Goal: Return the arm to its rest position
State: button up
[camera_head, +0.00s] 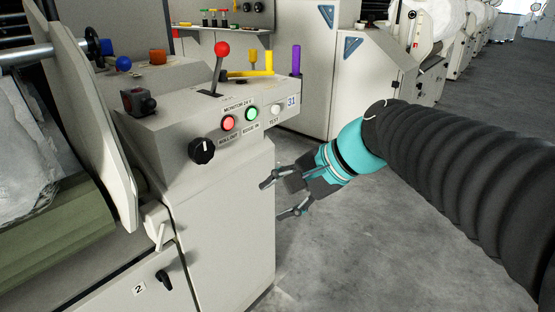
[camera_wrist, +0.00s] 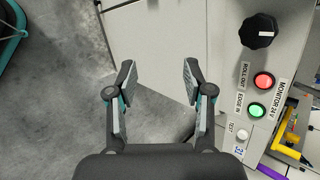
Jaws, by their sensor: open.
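My gripper (camera_head: 276,196) is open and empty in the head view, to the right of the control cabinet (camera_head: 222,225) and below its panel. My arm reaches in from the right edge, covered by a dark ribbed sleeve. In the wrist view my gripper (camera_wrist: 157,88) shows two spread fingers with nothing between them. The cabinet's pale side and floor lie beyond the fingers.
The panel carries a black knob (camera_head: 202,150), a red button (camera_head: 228,122), a green button (camera_head: 251,114), a white button (camera_head: 277,109) and a red-topped lever (camera_head: 219,69). A purple post (camera_head: 296,61) stands at its right end. Grey floor (camera_head: 330,265) is clear below my arm.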

jog(key=s+d+f+n+t+h, duration=0.1)
jog(key=s+d+f+n+h, duration=0.3)
jog(key=d, duration=0.3)
jog(key=s+d+f+n+t+h+p, duration=0.1)
jog(key=s+d+f+n+h, duration=0.3)
jog(key=s+d, duration=0.3)
jog(key=shift+s+d+f, duration=0.25)
jog(key=shift+d+f, duration=0.05)
jog(key=shift+f, duration=0.1)
dwell(0.9)
